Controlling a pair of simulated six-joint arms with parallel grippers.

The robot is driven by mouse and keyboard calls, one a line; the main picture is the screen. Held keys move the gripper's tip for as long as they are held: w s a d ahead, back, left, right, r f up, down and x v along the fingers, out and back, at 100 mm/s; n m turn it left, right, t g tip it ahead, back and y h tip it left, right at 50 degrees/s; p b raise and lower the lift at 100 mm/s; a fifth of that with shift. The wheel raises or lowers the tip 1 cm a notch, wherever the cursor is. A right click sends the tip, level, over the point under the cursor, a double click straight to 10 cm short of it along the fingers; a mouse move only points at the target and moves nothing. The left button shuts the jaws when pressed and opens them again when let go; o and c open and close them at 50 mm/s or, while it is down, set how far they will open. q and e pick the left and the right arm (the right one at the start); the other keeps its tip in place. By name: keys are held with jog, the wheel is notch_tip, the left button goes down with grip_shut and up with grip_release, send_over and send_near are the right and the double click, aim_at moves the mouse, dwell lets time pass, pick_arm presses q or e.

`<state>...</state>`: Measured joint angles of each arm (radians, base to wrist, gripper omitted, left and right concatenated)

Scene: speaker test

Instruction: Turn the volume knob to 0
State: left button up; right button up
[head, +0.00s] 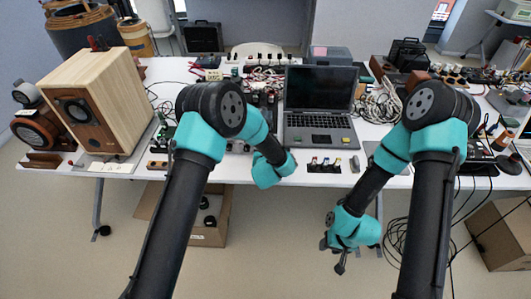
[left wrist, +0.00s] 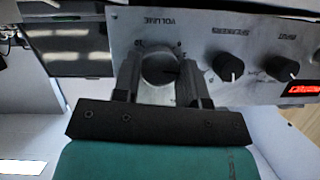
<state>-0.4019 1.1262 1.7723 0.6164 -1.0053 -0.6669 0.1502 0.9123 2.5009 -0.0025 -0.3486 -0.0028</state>
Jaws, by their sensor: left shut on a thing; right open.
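In the left wrist view the silver volume knob (left wrist: 158,66) sits on a grey metal panel (left wrist: 205,25), under the upside-down label "VOLUME". My left gripper (left wrist: 160,74) has one finger on each side of the knob and is shut on it. A dark pointer mark shows on the knob's face, partly shaded. In the head view the left gripper's fingers are hidden behind its own arm, and I cannot make out the knob there. My right gripper (head: 334,256) is open and empty, hanging low in front of the table.
Two black knobs (left wrist: 228,66) and a red display (left wrist: 303,89) are to the right on the panel. On the white table (head: 240,168) are a wooden speaker (head: 116,100), a laptop (head: 320,100), cables and small parts. A cardboard box (head: 215,235) is below.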

pick_arm(q)
jog(key=n+h, duration=0.2)
jog(key=n, duration=0.1)
jog(key=shift+a+n+h, duration=0.15)
jog(key=shift+n+h, duration=0.15)
jog(key=shift+n, duration=0.1)
jog(key=n+h, duration=0.2)
jog(key=n, duration=0.1)
jog(key=shift+a+f, duration=0.1)
jog(key=shift+n+t, duration=0.3)
jog(key=o, duration=0.9)
jog(key=shift+s, duration=0.1)
jog(key=v, duration=1.7)
jog(key=shift+a, duration=0.2)
